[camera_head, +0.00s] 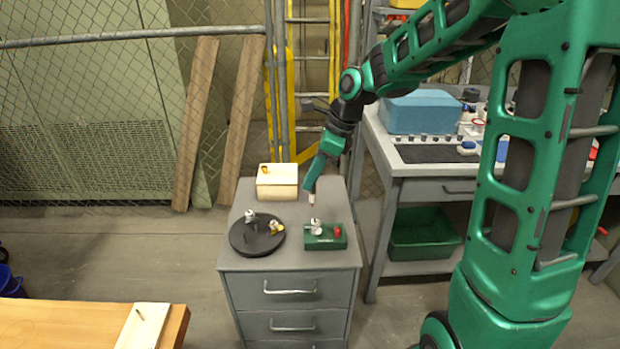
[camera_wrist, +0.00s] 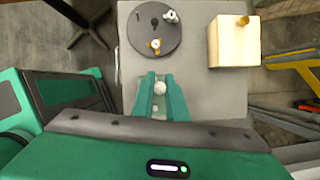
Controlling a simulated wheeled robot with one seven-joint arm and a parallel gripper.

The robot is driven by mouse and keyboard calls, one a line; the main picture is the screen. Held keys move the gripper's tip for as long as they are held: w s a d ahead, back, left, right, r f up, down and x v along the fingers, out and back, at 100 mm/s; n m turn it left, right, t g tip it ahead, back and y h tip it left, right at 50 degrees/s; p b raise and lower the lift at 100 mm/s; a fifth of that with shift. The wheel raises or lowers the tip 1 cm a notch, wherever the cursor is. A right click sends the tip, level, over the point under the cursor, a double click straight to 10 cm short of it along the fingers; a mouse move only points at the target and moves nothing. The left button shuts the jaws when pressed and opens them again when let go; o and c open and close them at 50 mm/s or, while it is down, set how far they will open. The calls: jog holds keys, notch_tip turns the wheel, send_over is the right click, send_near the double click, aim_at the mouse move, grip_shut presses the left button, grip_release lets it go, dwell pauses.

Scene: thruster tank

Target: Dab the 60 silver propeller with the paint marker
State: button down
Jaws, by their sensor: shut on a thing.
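My gripper (camera_head: 311,191) is shut on the paint marker and points down above the cabinet top. The marker's pale end (camera_head: 311,201) shows below the fingers; in the wrist view a pale round part (camera_wrist: 160,88) shows between the fingertips (camera_wrist: 160,94). Below the gripper, a silver propeller (camera_head: 316,226) sits on a green block (camera_head: 325,242), with a visible gap under the marker. Another silver propeller (camera_head: 249,216) stands on a black round stand (camera_head: 246,239), also in the wrist view (camera_wrist: 171,16). No size marks are readable, so I cannot tell which is the 60.
A gold propeller (camera_head: 276,227) is on the black stand. A cream block (camera_head: 277,188) with a gold piece on top stands at the back of the grey cabinet (camera_head: 232,262). A red part (camera_head: 337,232) is on the green block. A workbench (camera_head: 425,172) is at right.

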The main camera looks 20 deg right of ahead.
aim_at(314, 189)
jog(key=shift+s+m, duration=0.3)
jog(key=shift+m, duration=0.2)
jog(key=shift+f, duration=1.9)
jog(key=shift+a+f, duration=0.15)
jog(key=shift+f, duration=0.5)
dwell(1.6)
jog(key=shift+r, duration=0.1)
jog(key=shift+r, duration=2.45)
